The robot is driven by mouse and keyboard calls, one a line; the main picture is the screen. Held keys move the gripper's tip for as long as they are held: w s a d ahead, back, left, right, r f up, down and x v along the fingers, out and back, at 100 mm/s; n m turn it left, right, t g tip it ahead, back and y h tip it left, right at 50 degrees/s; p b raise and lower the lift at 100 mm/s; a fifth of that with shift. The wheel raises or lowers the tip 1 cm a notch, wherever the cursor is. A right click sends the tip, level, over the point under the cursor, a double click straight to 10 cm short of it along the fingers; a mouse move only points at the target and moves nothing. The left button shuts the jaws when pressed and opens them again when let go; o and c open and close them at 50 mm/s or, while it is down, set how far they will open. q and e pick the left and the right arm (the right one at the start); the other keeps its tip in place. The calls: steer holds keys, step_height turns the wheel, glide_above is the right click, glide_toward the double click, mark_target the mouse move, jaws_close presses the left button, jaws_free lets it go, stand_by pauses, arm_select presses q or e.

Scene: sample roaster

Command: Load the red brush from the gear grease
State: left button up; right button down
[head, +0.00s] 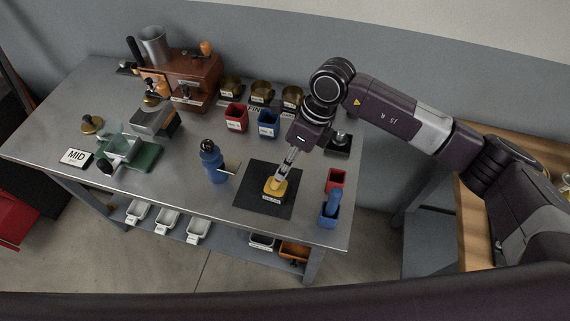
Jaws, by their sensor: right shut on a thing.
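My right gripper (284,168) points down over the gear grease, a small yellow pot (274,188) with a white label on the black mat (249,198). The gripper is shut on a slim thing, taken as the red brush, which its fingers mostly hide. Its lower end is at the pot's top; I cannot tell whether it touches the grease. The red holder (336,181) at the table's right looks empty. A blue brush (333,197) stands in the blue holder (328,215) in front of it. My left gripper is not in view.
A blue bottle (212,164) stands left of the mat. Red (236,117) and blue (268,124) labelled cups stand behind it, with brass tins (261,91) further back. The roaster (190,75) is at the back left.

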steer(key=shift+r+p, duration=1.35)
steer(key=shift+r, duration=2.15)
steer(key=shift+f, duration=0.1)
